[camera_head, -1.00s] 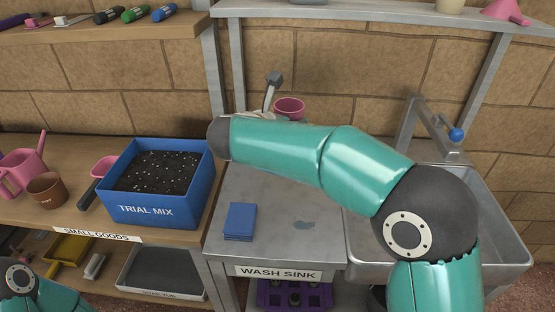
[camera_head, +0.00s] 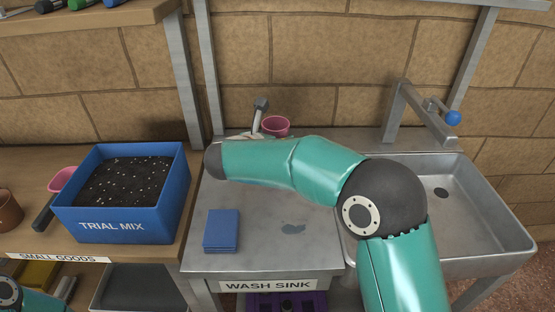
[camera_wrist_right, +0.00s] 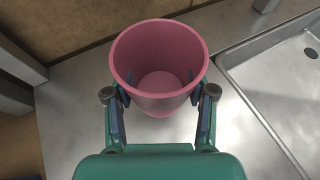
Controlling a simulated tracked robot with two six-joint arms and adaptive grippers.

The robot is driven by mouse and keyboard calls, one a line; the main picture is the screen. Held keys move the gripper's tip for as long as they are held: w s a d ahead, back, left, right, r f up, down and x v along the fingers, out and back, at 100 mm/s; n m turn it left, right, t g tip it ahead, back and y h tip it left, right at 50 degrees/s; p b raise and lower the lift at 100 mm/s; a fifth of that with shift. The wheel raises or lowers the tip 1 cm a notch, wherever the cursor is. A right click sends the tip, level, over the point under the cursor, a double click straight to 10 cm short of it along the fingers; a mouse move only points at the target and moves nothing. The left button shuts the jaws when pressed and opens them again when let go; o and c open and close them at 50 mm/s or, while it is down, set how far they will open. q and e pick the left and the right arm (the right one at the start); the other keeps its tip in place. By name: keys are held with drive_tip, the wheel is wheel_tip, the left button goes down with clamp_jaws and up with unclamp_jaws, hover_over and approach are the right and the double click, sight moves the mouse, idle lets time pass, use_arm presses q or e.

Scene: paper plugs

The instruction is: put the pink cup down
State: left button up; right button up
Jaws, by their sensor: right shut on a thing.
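The pink cup (camera_head: 276,126) is at the back of the steel wash bench (camera_head: 250,257), near the wall, partly hidden by my right arm. In the right wrist view the cup (camera_wrist_right: 160,60) is upright and empty, open end toward the camera. My right gripper (camera_wrist_right: 160,95) has a finger on each side of the cup and is shut on it. The cup's base is close to the steel top, but I cannot tell whether it touches. My left gripper is out of view.
The blue trial mix box (camera_head: 120,222) stands on the wooden shelf to the left. Bare steel surrounds the cup.

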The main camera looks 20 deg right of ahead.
drive_tip(key=shift+f+b, duration=0.35)
drive_tip(key=shift+f, duration=2.8)
drive_tip(key=shift+f, duration=0.2)
drive_tip(key=o, duration=1.3)
drive_tip(key=shift+r, duration=0.1)
drive_tip(key=shift+s+a+r, duration=0.1)
drive_tip(key=shift+r, duration=0.05)
wheel_tip(320, 180, up, 5)
hover_over(255, 194)
drive_tip(key=shift+f, duration=0.2)
